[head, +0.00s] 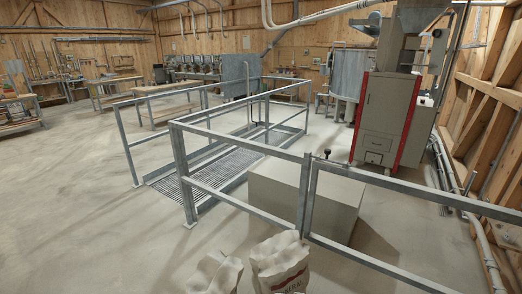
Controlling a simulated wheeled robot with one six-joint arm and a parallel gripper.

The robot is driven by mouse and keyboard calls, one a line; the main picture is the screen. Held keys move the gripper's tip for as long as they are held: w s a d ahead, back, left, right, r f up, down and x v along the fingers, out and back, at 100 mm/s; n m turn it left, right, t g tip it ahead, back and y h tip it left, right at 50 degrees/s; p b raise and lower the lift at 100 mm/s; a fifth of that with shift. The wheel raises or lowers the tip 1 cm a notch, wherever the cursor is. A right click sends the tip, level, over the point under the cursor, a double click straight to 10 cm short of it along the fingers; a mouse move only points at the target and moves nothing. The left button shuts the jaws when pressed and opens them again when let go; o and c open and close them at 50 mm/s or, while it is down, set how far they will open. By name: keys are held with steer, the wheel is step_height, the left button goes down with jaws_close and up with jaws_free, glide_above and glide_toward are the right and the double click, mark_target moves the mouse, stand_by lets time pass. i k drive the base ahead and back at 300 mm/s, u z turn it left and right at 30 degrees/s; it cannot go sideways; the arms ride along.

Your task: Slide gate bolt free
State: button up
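A galvanized railing (245,143) with a gate section stands in front of me. Two uprights stand close side by side at the gate joint (308,195), with a narrow gap between them. A small dark knob (327,153) shows just right of the top of this joint. It may be the bolt's handle, but it is too small to tell, and I cannot make out the bolt's position. My gripper is not in view.
A low grey box (335,208) stands behind the railing joint. White sacks (280,262) sit on the floor in front. A grey and red machine (385,120) stands at the back right near the wooden wall. The floor at left (80,210) is clear.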

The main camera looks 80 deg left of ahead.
mark_target(327, 151)
steer(key=u, duration=1.15)
steer(key=i, duration=2.2)
steer(key=u, duration=2.25)
